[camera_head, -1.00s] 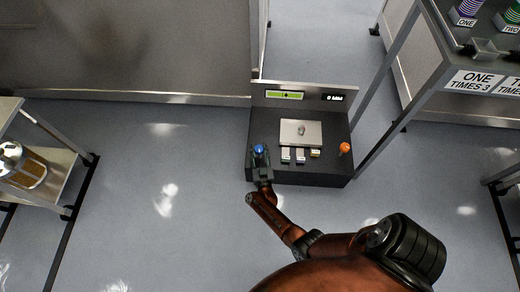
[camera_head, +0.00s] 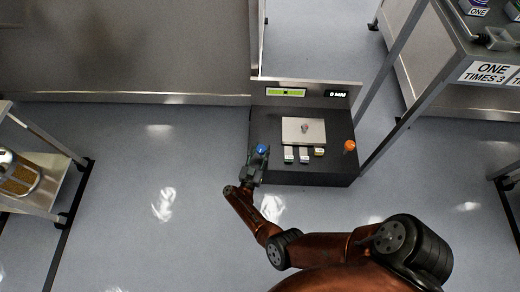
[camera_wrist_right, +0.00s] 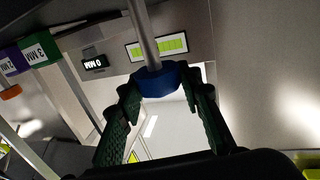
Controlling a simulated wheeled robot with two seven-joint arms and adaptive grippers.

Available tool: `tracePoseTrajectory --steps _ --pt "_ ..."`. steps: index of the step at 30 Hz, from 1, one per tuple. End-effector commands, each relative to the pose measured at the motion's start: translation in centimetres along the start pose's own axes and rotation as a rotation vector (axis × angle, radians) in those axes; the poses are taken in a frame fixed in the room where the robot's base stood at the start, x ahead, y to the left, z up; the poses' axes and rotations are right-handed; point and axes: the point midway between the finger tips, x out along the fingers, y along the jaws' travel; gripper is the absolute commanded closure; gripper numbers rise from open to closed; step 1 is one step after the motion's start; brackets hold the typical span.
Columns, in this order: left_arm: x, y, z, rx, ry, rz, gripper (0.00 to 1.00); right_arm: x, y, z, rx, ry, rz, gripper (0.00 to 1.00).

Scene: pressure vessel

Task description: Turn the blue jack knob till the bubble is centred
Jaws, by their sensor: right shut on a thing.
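The blue jack knob (camera_head: 262,149) stands at the left front of a dark bench box, and it fills the middle of the right wrist view (camera_wrist_right: 166,79) below a metal rod. My right gripper (camera_head: 260,157) is shut on it, with a green finger on each side in the wrist view (camera_wrist_right: 165,92). The green bubble display (camera_head: 286,92) is on the upright panel behind the box. A small dark mark shows near its middle; exact centring is too small to tell. My left gripper is not in view.
An orange knob (camera_head: 349,146) is at the box's right. A pale plate (camera_head: 303,130) and small labelled blocks (camera_head: 304,154) lie between the knobs. Beside the bubble display is a dark readout (camera_head: 337,94).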

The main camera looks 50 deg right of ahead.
Motion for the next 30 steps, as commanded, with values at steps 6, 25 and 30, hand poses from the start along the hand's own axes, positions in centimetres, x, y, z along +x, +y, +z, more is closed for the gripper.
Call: tracePoseTrajectory --steps 6,25,30 --pt "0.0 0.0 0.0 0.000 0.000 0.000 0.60 0.2 0.2 0.0 0.001 0.001 0.003 0.91" --pt "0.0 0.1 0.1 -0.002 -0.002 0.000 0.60 -0.1 0.0 -0.1 0.001 0.001 0.000 0.49" --pt "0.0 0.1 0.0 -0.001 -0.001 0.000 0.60 -2.1 0.0 0.1 0.002 -0.001 0.000 0.49"
